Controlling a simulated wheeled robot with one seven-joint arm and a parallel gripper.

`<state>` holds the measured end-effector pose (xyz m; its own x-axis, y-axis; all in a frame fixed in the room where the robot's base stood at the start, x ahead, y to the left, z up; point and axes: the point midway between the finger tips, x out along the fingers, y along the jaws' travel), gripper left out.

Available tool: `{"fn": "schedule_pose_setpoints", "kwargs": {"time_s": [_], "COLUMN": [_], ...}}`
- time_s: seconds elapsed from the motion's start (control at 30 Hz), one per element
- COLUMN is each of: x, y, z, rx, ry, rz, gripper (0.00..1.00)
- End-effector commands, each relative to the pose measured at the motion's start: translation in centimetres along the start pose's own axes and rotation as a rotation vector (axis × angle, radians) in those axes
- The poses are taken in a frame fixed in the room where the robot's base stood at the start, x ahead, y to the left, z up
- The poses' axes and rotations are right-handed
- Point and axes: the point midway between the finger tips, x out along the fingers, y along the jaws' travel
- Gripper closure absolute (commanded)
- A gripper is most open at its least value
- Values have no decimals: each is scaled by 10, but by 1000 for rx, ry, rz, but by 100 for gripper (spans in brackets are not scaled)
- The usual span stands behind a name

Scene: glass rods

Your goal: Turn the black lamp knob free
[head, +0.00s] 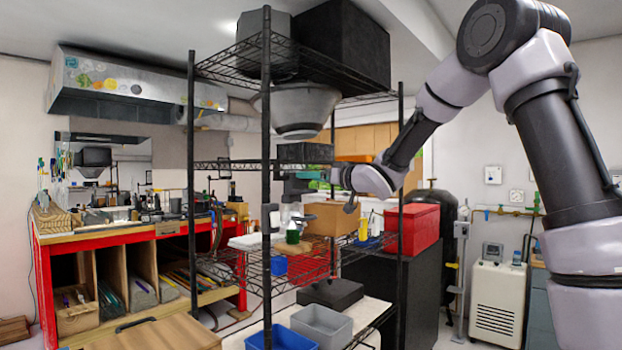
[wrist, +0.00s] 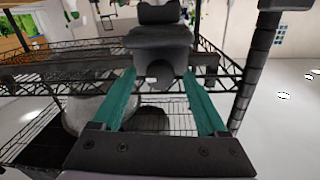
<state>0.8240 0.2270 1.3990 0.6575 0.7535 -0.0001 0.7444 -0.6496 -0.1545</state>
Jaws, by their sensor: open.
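My gripper (head: 312,175) reaches from the right into the black wire shelf, at mid height. In the wrist view its two teal fingers are spread apart, so my gripper (wrist: 160,74) is open. A dark grey, stepped piece (wrist: 160,40), which looks like the black lamp knob, lies at and between the fingertips. I cannot tell whether either finger touches it. In the head view a dark piece (head: 294,187) shows just left of the fingers, too small to make out; the shelf post partly hides this area.
The wire shelf (head: 267,120) has posts and racks close around my gripper. A large grey bowl (head: 302,106) and a dark box (head: 304,152) are above it. A cardboard box (head: 332,219) and a red box (head: 412,229) stand below and to the right.

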Motion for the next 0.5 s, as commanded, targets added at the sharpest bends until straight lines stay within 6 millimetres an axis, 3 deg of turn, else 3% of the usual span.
{"fn": "schedule_pose_setpoints", "kwargs": {"time_s": [0.4,0.5], "x": [10,10], "y": [0,0], "z": [0,0], "rx": [-1,-1], "ry": [0,0], "rz": [1,1], "gripper": [24,62]}}
